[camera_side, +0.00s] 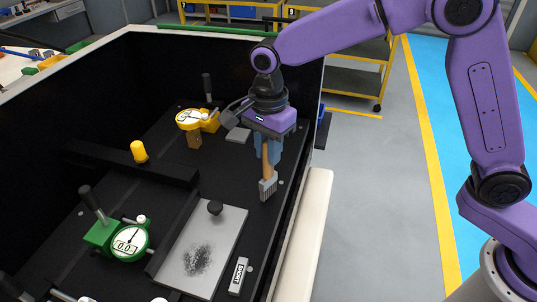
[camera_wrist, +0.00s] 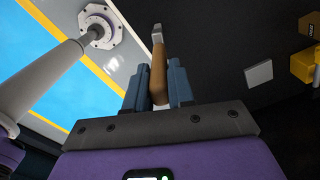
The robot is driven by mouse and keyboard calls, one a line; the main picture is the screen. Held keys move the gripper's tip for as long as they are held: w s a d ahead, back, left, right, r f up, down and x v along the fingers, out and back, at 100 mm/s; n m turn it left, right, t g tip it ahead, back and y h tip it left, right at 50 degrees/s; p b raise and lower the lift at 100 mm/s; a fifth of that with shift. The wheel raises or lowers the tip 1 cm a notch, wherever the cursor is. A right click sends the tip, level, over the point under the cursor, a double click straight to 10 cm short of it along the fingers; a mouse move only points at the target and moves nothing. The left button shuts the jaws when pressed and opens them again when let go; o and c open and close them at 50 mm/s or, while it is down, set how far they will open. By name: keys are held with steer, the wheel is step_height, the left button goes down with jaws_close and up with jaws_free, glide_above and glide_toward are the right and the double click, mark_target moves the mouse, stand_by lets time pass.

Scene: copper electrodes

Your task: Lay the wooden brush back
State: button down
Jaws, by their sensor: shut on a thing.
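The wooden brush (camera_side: 267,171) hangs upright in my gripper (camera_side: 268,150), with its grey bristle head (camera_side: 268,188) pointing down. The bristle end is close to the black work surface; I cannot tell if it touches. In the wrist view the brown handle (camera_wrist: 158,75) sits between the two blue fingers of my gripper (camera_wrist: 158,85), which are shut on it. The pale head shows at the far end in that view.
A grey plate (camera_side: 215,240) with dark powder and a black knob lies in front. A small labelled block (camera_side: 239,275) is beside it. A yellow dial gauge (camera_side: 195,119), a green dial gauge (camera_side: 122,241) and a small grey plate (camera_side: 238,135) stand around. Black walls (camera_side: 130,95) enclose the surface.

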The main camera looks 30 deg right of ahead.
step_height(320, 180, up, 2)
steer(key=shift+r, duration=0.2)
steer(key=s+d+r, duration=0.7)
steer(key=s+r, duration=0.2)
steer(key=s, duration=0.2)
steer(key=shift+s+d+r, duration=0.35)
steer(key=shift+r, duration=0.05)
